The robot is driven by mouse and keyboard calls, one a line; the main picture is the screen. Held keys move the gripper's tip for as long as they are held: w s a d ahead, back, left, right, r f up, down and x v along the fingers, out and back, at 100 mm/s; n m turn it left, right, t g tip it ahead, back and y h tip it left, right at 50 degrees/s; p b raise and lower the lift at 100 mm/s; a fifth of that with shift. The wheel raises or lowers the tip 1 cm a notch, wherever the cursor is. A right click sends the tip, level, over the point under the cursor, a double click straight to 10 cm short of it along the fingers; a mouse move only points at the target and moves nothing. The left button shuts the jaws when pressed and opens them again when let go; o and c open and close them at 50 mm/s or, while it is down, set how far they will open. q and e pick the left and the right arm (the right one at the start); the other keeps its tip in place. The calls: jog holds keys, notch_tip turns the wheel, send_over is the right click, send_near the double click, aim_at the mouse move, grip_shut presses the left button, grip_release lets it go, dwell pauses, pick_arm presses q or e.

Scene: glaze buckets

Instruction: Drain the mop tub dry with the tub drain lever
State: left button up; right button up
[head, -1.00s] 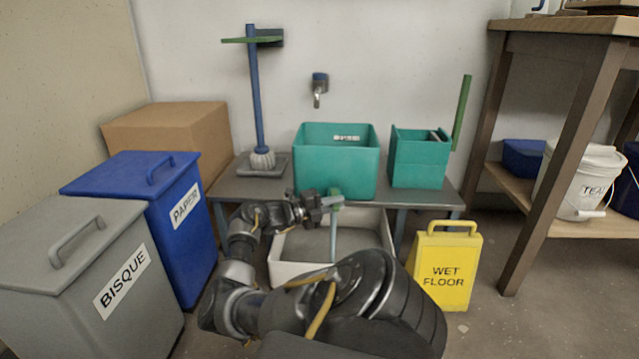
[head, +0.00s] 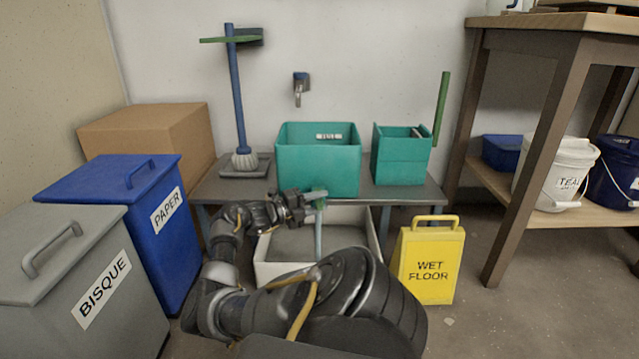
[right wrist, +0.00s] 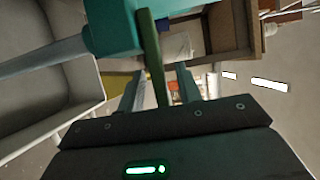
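The large teal tub (head: 318,170), with a small label too small to read, stands on the grey bench; its inside bottom is hidden. Beneath its front a teal drain fitting (head: 316,194) and a pale vertical pipe or stream (head: 318,238) show above the white basin (head: 374,238). My right gripper (head: 315,205) is at this fitting. In the right wrist view the green drain lever (right wrist: 152,55) lies between my right gripper's (right wrist: 160,88) two spread fingers, with a gap visible on each side. My left gripper is not in view.
A smaller teal tub (head: 401,160) and a blue-handled mop (head: 240,110) stand on the bench (head: 425,192). A yellow wet floor sign (head: 430,265) stands right of the basin. Blue (head: 110,190) and grey (head: 65,270) bins stand left. A wooden table (head: 565,35) is right.

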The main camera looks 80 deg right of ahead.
jog(key=p+v, duration=0.2)
jog(key=v, duration=0.8)
jog(key=shift+w+a+p, duration=0.2)
jog(key=shift+w+p, duration=0.05)
jog(key=shift+p, duration=0.15)
